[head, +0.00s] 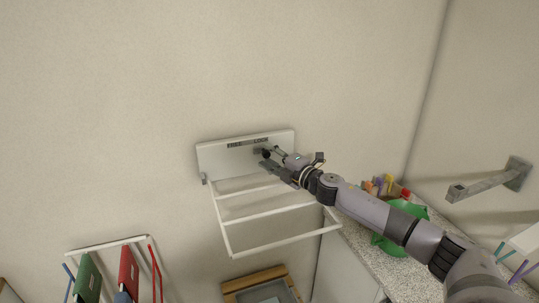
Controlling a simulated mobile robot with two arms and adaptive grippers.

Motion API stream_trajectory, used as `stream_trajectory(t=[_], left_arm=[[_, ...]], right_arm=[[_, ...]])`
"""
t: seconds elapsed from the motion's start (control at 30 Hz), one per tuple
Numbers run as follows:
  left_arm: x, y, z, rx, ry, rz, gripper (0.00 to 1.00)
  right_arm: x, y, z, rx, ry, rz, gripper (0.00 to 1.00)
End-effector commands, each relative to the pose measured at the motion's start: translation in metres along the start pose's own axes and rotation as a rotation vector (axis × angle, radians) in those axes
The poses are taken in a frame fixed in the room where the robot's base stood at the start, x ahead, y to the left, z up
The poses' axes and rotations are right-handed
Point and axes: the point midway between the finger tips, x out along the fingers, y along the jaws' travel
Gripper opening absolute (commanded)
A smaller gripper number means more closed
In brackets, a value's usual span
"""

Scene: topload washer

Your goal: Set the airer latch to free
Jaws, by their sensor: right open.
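The airer is a white wall panel (218,158) with a white rod frame (232,226) folded out below it. A dark label strip (248,142) runs along the panel's upper part; its lettering is too small to read. A dark knob-like part, which looks like the latch (266,154), sits on the panel's right half, partly hidden by my gripper. My right gripper (270,156) is open, with its fingers at either side of this part; I cannot tell whether they touch it. My left gripper is not in view.
A speckled counter (365,258) at the right holds a green item (388,245) and several coloured bottles (383,185). A grey bracket (485,184) juts from the right wall. The wall left of the airer is clear.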

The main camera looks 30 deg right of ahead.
Motion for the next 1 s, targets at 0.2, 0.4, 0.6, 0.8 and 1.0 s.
stream_trajectory(t=[0.2,0.4,0.6,0.8,1.0], left_arm=[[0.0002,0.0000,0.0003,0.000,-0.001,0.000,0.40],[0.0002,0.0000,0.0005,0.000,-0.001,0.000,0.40],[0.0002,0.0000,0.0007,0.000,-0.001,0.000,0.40],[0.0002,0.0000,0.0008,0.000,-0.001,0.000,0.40],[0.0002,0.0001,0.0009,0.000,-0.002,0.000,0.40]], right_arm=[[0.0002,-0.0006,-0.0001,0.000,0.000,0.000,0.41],[0.0001,-0.0004,0.0001,0.001,0.000,0.000,0.28],[0.0000,-0.0005,0.0001,0.001,0.000,0.000,0.14],[-0.0001,-0.0009,0.0001,0.001,0.000,-0.001,0.01],[-0.0001,-0.0012,0.0001,0.001,0.000,-0.002,0.00]])
